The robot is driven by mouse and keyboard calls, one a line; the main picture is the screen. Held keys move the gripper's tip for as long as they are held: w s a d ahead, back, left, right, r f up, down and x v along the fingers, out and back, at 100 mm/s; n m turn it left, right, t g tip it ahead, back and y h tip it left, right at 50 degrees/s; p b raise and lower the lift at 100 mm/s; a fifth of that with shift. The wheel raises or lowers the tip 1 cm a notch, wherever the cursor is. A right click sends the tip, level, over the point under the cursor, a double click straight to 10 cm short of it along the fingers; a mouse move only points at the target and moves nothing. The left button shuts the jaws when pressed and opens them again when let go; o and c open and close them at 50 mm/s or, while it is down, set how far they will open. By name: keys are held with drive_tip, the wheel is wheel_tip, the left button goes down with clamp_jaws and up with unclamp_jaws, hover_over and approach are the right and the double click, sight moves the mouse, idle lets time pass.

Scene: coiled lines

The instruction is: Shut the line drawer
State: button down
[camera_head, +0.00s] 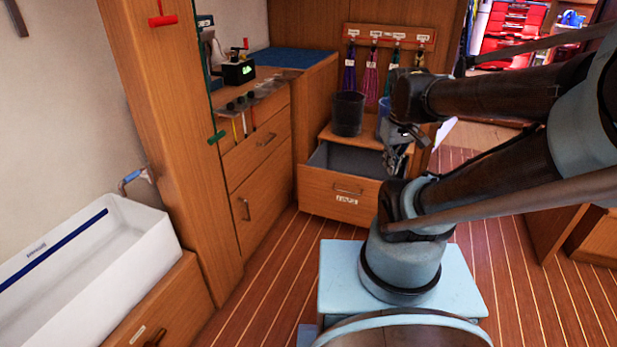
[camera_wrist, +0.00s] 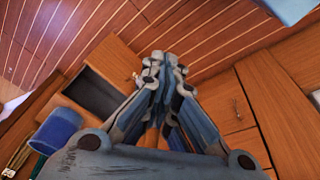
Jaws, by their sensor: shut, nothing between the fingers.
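The line drawer (camera_head: 325,201) is a wooden drawer low in the cabinet at the back, with a pale handle and a white label on its front. It stands pulled out, and its grey interior shows empty where visible. It also shows in the wrist view (camera_wrist: 113,56), left of the fingers. My gripper (camera_head: 396,170) is shut and empty, at the right end of the drawer, and hides part of that end. In the wrist view my gripper (camera_wrist: 163,62) has its fingertips together close to the drawer front's handle; I cannot tell whether they touch.
A black bucket (camera_head: 348,114) and a blue bucket (camera_wrist: 58,131) stand on the cabinet above the drawer. Coiled lines (camera_head: 371,79) hang from a rack behind. A white sink (camera_head: 128,250) is at left. Striped floor (camera_head: 278,262) in front of the drawer is clear.

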drive_tip(key=w+a+f+n, duration=0.1)
drive_tip(key=w+a+n, duration=0.35)
drive_tip(key=w, duration=0.45)
drive_tip(key=w+a+f+n, duration=0.1)
drive_tip(key=w+a+n, duration=0.4)
drive_tip(key=w, duration=0.4)
drive_tip(key=w+a+f+n, duration=0.1)
drive_tip(key=w+a+n, duration=0.2)
drive_tip(key=w+n, duration=0.5)
drive_tip(key=w+a+f+n+t, duration=0.1)
drive_tip(key=w+a+f+n, duration=0.4)
drive_tip(key=f, duration=0.3)
drive_tip(key=w+a+f+n+h, duration=0.1)
drive_tip(key=w+a+f+n, duration=0.1)
drive_tip(key=w+a+f, duration=0.45)
drive_tip(key=w+a+f+n+t, duration=0.1)
drive_tip(key=w+a+f+n, duration=0.25)
drive_tip(key=a+f, duration=0.5)
drive_tip(key=w+d+f, duration=0.3)
drive_tip(key=w+f, duration=0.3)
drive_tip(key=f, duration=0.3)
drive_tip(key=shift+w+f+n, duration=0.3)
drive_tip(key=shift+w+f, duration=0.05)
drive_tip(key=shift+w, duration=0.05)
drive_tip(key=shift+a, duration=0.1)
